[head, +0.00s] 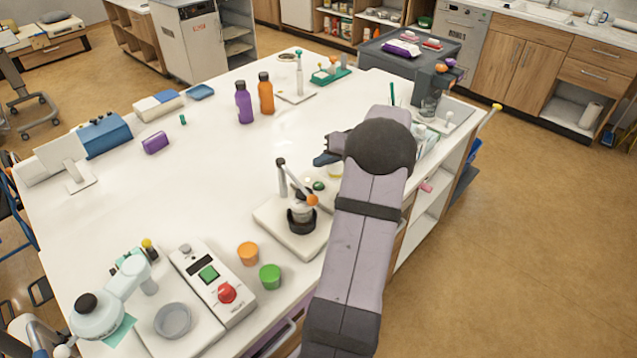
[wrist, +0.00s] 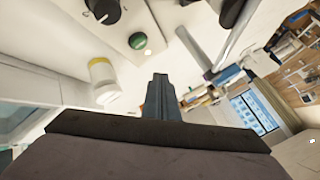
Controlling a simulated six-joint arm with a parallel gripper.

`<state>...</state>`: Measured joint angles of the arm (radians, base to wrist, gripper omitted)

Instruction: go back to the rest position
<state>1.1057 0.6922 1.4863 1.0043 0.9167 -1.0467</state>
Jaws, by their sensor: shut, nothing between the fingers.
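My gripper (head: 327,158) shows in the head view as a dark blue tip left of my arm's dark round joint, above the right part of the white table (head: 215,165). In the wrist view my gripper's fingers (wrist: 160,82) are together, with nothing between them. A green button (wrist: 137,41) and a yellow-topped white container (wrist: 102,78) lie beyond the fingertips in that view. My arm hides part of the table's right side in the head view.
A lever device with an orange knob (head: 312,199) stands left of my arm. Orange (head: 248,253) and green (head: 270,276) cups stand nearer the front. Purple (head: 244,103) and orange (head: 266,94) bottles stand farther back. The table's middle is clear.

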